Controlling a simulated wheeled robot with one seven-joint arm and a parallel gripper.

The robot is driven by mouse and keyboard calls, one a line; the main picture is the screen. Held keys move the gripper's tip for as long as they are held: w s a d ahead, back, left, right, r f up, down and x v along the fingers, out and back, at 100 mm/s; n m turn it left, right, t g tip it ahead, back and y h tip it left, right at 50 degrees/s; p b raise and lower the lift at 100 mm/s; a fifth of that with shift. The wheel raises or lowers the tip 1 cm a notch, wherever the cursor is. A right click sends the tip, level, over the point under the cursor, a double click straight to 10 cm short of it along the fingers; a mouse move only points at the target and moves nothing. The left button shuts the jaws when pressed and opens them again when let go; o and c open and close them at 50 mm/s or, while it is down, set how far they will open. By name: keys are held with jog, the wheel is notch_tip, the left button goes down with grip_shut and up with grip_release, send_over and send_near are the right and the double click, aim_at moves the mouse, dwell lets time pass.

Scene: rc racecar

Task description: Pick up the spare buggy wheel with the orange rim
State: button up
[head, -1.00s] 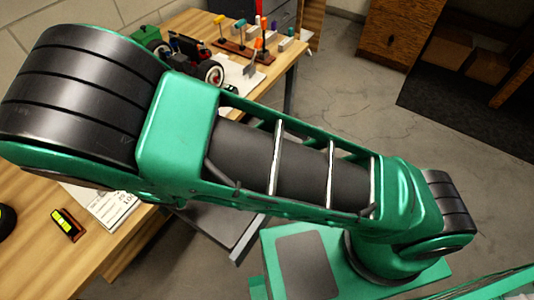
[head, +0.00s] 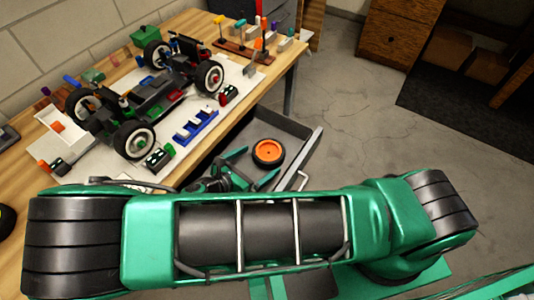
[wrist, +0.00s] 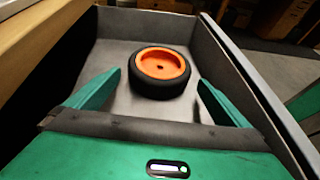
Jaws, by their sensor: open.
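The spare buggy wheel (head: 268,152) has a black tyre and an orange rim. It lies flat in an open grey drawer (head: 296,128) under the workbench. In the wrist view the wheel (wrist: 160,73) sits just beyond and between my fingertips, with the orange rim facing up. My gripper (wrist: 160,82) has its two green fingers spread wide and empty, one on each side of the near part of the wheel, with no visible contact. In the head view my gripper (head: 238,170) is left of the wheel, at the drawer, partly hidden by my arm.
The wooden workbench (head: 38,188) carries a buggy chassis (head: 150,100) with several wheels, a blue tray (head: 196,127) and a tool rack (head: 243,50). Drawer walls rise around the wheel; the right wall runs close to my right finger. Grey floor (head: 360,130) lies open to the right.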

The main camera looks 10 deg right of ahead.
aim_at(269, 154)
jog(key=shift+r+x, duration=0.2)
jog(key=shift+x, duration=2.15)
jog(key=shift+w, duration=0.15)
jog(key=c, duration=0.9)
